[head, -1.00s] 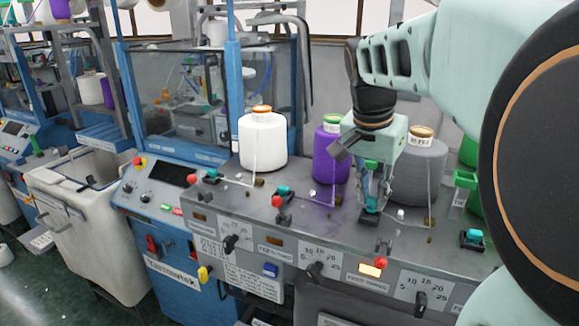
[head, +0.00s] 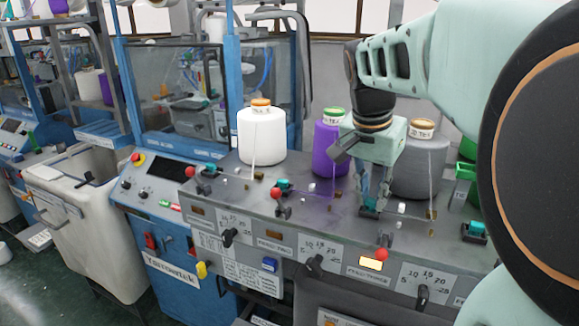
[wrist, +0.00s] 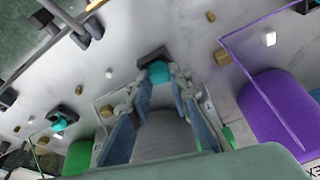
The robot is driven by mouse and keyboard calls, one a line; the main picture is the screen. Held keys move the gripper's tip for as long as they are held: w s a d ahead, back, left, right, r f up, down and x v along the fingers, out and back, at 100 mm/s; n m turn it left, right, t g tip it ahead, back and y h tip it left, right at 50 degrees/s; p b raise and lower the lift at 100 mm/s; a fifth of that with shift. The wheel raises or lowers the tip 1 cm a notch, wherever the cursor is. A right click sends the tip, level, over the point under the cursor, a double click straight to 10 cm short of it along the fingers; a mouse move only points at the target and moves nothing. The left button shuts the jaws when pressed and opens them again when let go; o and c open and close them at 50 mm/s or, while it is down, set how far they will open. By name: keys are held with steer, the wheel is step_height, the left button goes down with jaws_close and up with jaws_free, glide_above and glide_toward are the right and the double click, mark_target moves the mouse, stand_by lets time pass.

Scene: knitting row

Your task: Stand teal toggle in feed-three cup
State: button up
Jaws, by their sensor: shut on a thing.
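My gripper (head: 370,200) points down at the front panel, above the lit feed-three lamp. It is shut on the teal toggle (wrist: 158,72), which shows between the fingertips in the wrist view. The toggle is at the dark feed-three cup (wrist: 152,57); this cup also shows under the fingertips in the head view (head: 369,214). The toggle's lower end is hidden, so I cannot tell how deep it sits. In the head view the fingers cover most of it.
A purple cone (head: 328,150) and a grey cone (head: 418,168) stand close behind my gripper. A white cone (head: 262,137) stands further left. Other teal toggles (head: 283,184) (head: 475,228) stand in cups on both sides. A red-knobbed lever (head: 381,254) is in front.

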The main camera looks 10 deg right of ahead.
steer(key=o, duration=0.7)
steer(key=shift+o, duration=0.2)
step_height(320, 180, up, 10)
stand_by(0.5)
